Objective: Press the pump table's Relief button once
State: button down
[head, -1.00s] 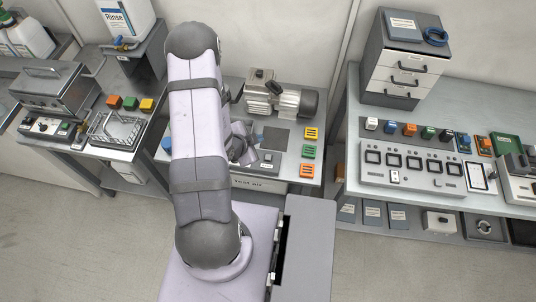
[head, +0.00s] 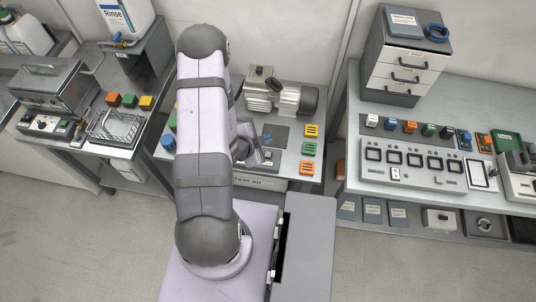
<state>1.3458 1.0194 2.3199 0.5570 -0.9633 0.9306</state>
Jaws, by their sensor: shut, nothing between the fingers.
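The pump table (head: 287,166) stands in the middle, with a metal pump (head: 272,95) at its back. A dark square mat (head: 276,132) lies in front of the pump. A small grey panel (head: 270,158) shows at the table's front, partly covered by my arm. I cannot make out a Relief button or its label; my arm hides much of the table's left and middle. My gripper (head: 249,154) shows only in part beside my forearm, low over the table's front. It is shut and empty, and I cannot tell whether it touches anything.
A right bench holds a switch panel (head: 412,163) and a drawer unit (head: 404,60). A left bench holds a wire basket (head: 115,126) and a steel box (head: 62,80).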

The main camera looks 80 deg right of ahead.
aim_at(266, 156)
jog(key=shift+f+b, duration=2.8)
jog(key=shift+f, duration=1)
jog(key=shift+f, duration=0.1)
jog(key=shift+f+b, duration=0.3)
jog(key=shift+b, duration=0.15)
jog(key=shift+f+b, duration=0.45)
jog(key=shift+r, duration=0.2)
jog(key=shift+r+p, duration=0.65)
jog(key=shift+r, duration=0.05)
jog(key=shift+r+p, duration=1.95)
jog(key=shift+r, duration=0.55)
